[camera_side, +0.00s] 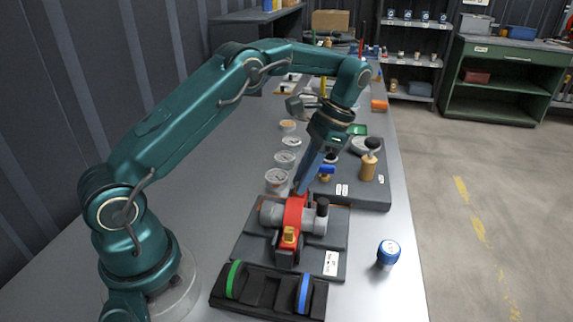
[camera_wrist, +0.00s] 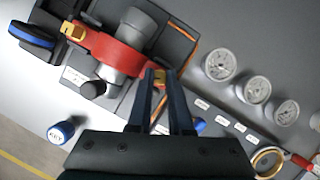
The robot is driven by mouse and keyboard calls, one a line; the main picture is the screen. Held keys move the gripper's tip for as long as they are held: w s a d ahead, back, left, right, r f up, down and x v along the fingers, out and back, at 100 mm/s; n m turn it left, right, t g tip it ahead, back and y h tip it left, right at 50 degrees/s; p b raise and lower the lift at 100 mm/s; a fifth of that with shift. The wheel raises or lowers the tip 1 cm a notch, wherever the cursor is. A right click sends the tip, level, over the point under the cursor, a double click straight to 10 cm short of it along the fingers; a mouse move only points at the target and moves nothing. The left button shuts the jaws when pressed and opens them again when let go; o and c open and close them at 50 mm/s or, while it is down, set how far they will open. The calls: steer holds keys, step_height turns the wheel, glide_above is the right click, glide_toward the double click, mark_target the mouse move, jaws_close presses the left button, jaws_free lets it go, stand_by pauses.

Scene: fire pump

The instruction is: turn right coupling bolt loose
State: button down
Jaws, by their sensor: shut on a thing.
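The grey pump body (camera_side: 270,215) lies in its dark cradle with a red coupling clamp (camera_side: 296,213) around it. One brass bolt (camera_side: 289,236) sits on the clamp's near side; it also shows in the wrist view (camera_wrist: 75,31). The other brass bolt (camera_wrist: 160,77) is at the clamp's opposite end, between my fingertips in the wrist view. My gripper (camera_wrist: 160,73) is shut on that bolt, fingers pointing down at it. In the side view my gripper (camera_side: 299,190) comes down at the far end of the clamp and that bolt is hard to make out there.
A black knob (camera_side: 322,206) stands on the pump beside the clamp. A rack with green (camera_side: 234,279) and blue (camera_side: 304,292) rings is in front. A blue-capped item (camera_side: 388,253) stands to the right. Several gauges (camera_wrist: 219,64) and a tool tray (camera_side: 375,202) lie behind the pump.

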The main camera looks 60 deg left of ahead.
steer(key=n+h, duration=0.1)
steer(key=n, duration=0.2)
steer(key=n+h, duration=0.1)
steer(key=n, duration=0.2)
steer(key=shift+a+n+h, duration=0.2)
steer(key=shift+n+h, duration=0.1)
steer(key=n+h, duration=0.1)
steer(key=n, duration=0.2)
steer(key=n+t+h, duration=0.1)
steer(key=n, duration=0.2)
steer(key=shift+a, duration=0.1)
steer(key=shift+n, duration=0.3)
steer(key=c, duration=0.8)
jaws_free()
steer(key=shift+v, duration=2.55)
steer(key=shift+s, duration=0.15)
